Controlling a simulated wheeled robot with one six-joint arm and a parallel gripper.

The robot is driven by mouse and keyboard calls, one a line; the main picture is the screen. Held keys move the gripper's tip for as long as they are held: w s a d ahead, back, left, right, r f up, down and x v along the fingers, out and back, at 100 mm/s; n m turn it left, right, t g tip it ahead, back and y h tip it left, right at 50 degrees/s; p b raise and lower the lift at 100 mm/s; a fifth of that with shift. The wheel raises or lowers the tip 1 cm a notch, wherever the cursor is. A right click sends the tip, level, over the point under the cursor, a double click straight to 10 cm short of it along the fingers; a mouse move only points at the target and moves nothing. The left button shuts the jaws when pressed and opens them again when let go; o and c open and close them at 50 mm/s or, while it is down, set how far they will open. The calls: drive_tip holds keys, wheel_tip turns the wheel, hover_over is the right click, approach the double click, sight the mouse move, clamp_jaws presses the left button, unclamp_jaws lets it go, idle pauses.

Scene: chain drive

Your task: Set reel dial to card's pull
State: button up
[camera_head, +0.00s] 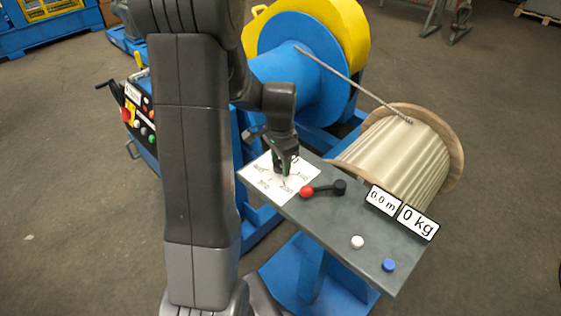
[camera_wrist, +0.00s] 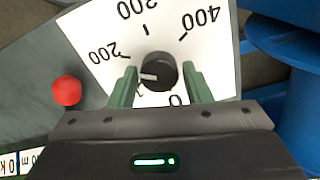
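The reel dial is a black round knob (camera_wrist: 160,72) with a white pointer mark, on a white scale plate (camera_wrist: 90,28). The scale labels appear inverted: 400 upper right, 0 at the bottom; others are partly cut or hard to read. My gripper (camera_wrist: 159,66) is open, with its green fingers on either side of the knob and small gaps seeming to show. In the head view my gripper (camera_head: 286,168) is over the scale plate (camera_head: 262,190) and hides the knob. I cannot make out a card giving a pull.
The grey panel (camera_head: 325,222) carries a red-knobbed lever (camera_head: 307,192), a white button (camera_head: 357,242), a blue button (camera_head: 388,265) and displays reading 0.0 m (camera_head: 382,200) and 0 kg (camera_head: 417,222). A rope spool (camera_head: 400,155) and blue drum (camera_head: 300,60) stand behind.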

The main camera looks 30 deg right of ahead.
sight(280, 163)
drive_tip(key=shift+o, duration=0.9)
wheel_tip(280, 163, up, 14)
drive_tip(key=shift+p, duration=0.3)
drive_tip(key=shift+f, duration=0.2)
wheel_tip(280, 163, down, 14)
drive_tip(key=shift+r+b, duration=0.15)
drive_tip(key=shift+b, duration=0.15)
